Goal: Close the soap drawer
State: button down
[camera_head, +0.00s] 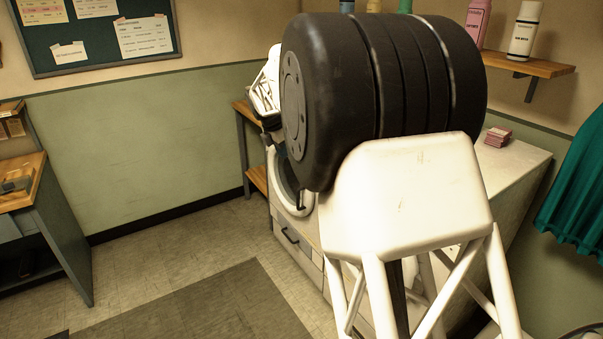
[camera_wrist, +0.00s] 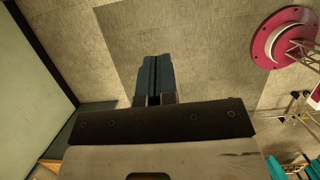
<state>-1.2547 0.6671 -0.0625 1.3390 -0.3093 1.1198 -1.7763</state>
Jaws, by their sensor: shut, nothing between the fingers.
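The white washing machine stands right of centre in the head view, with its round door (camera_head: 283,186) facing left. My large dark arm joint and white link cover much of its front. I cannot make out the soap drawer in either view; the upper front of the machine is mostly hidden. A lower panel with a dark handle (camera_head: 290,236) shows beneath the round door. My gripper (camera_wrist: 155,60) shows in the wrist view with its two blue-grey fingers together and empty, over bare floor. In the head view its fingers are not clearly visible.
A wooden bench (camera_head: 20,182) stands at the left. A teal curtain (camera_head: 578,190) hangs far right. The floor left of the machine is clear.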

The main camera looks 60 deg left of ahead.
jog(key=shift+f, duration=0.1)
jog(key=w+f, duration=0.7)
jog(key=f, duration=0.3)
dwell(0.6)
jog(key=shift+f, duration=0.1)
jog(key=w, duration=1.5)
jog(key=shift+w+f, duration=0.1)
jog(key=shift+w, duration=0.25)
jog(key=shift+s, duration=0.1)
